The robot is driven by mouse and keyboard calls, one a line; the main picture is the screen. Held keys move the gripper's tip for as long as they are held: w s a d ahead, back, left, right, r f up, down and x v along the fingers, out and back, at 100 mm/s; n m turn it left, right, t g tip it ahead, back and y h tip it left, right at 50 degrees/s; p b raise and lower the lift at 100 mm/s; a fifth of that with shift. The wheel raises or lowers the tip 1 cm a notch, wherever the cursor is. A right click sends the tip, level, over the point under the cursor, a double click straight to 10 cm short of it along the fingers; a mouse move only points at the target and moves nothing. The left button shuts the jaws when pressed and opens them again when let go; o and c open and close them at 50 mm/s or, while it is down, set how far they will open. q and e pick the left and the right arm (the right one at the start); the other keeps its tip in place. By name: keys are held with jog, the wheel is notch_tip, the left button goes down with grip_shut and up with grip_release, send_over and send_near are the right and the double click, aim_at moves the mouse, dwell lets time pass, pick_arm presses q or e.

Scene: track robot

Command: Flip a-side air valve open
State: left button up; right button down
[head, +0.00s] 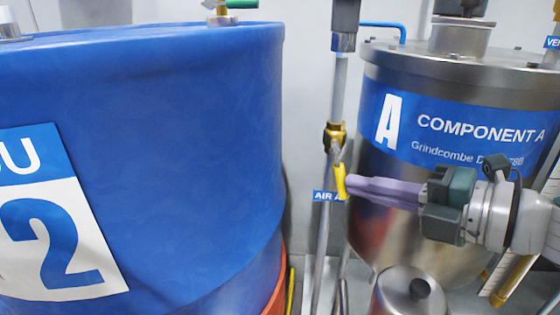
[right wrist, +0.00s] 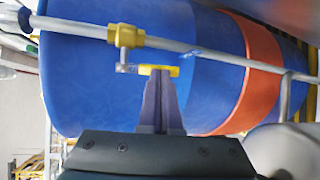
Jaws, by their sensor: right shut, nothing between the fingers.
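The a-side air valve is a brass body (head: 335,135) on a vertical grey pipe, with a yellow lever handle (head: 341,182) hanging down from it. A blue label reading "AIR A" (head: 325,196) sits beside the handle. My right gripper (head: 350,186) comes in from the right, fingers shut with nothing between them, its tips at the yellow handle. In the right wrist view the fingertips (right wrist: 161,78) are right at the yellow handle (right wrist: 158,70), and the brass valve body (right wrist: 126,36) shows above. Whether the tips touch the handle I cannot tell. My left gripper is not in view.
A large blue drum (head: 190,120) fills the left side. A steel tank (head: 455,65) labelled "Component A" stands behind my right arm. A smaller steel vessel (head: 408,292) stands below the gripper. The pipe runs through the narrow gap between drum and tank.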

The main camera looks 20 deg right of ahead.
jog(key=t+b, duration=0.1)
jog(key=b, duration=0.2)
jog(key=a+f+m+t+y+b, duration=0.1)
jog(key=b, duration=0.2)
jog(key=shift+w+m, duration=0.3)
jog(key=shift+w, duration=0.05)
jog(key=shift+t+y, duration=0.3)
